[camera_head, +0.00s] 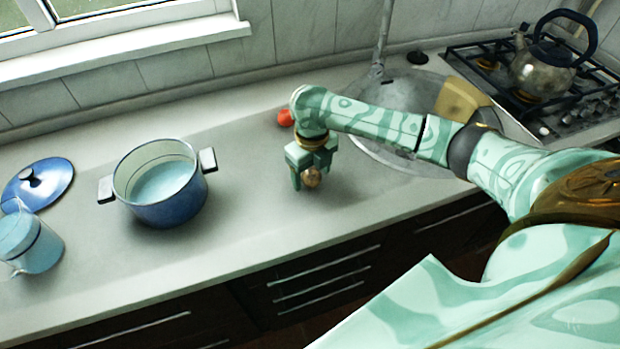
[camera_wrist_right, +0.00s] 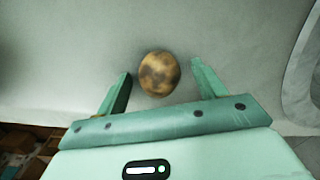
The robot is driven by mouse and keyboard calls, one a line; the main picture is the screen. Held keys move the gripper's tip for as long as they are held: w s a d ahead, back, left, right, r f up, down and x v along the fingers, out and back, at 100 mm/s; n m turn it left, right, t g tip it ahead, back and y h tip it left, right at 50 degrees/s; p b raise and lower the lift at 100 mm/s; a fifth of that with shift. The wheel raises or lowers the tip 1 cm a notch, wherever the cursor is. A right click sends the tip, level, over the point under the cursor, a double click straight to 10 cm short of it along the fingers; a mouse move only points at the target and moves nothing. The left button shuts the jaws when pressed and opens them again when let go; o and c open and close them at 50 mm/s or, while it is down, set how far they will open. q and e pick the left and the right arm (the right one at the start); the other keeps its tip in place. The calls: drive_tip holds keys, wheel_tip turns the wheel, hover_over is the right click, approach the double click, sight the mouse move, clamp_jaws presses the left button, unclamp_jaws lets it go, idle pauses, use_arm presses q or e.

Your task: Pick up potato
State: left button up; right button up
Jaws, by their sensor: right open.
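The potato (camera_head: 311,177) is a small brown, mottled, rounded thing at the fingers of my right gripper (camera_head: 308,178) in the head view. In the right wrist view the potato (camera_wrist_right: 159,74) shows between and slightly beyond the two green fingers of the right gripper (camera_wrist_right: 160,84). There is a gap between the potato and each finger. The right gripper is open, pointing down over the counter. Whether the potato rests on the counter is hard to tell. My left gripper is not in view.
A blue pot (camera_head: 170,205) with two side handles stands open on the counter (camera_head: 250,225), left of my right gripper. A blue lid (camera_head: 38,183) and a blue jug (camera_head: 30,243) are farther left. A red thing (camera_head: 285,117) lies behind my arm, near the sink (camera_head: 370,150). A kettle (camera_head: 543,70) stands on the stove.

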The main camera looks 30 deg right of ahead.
drive_tip(key=shift+f, duration=0.1)
drive_tip(key=c, duration=1.1)
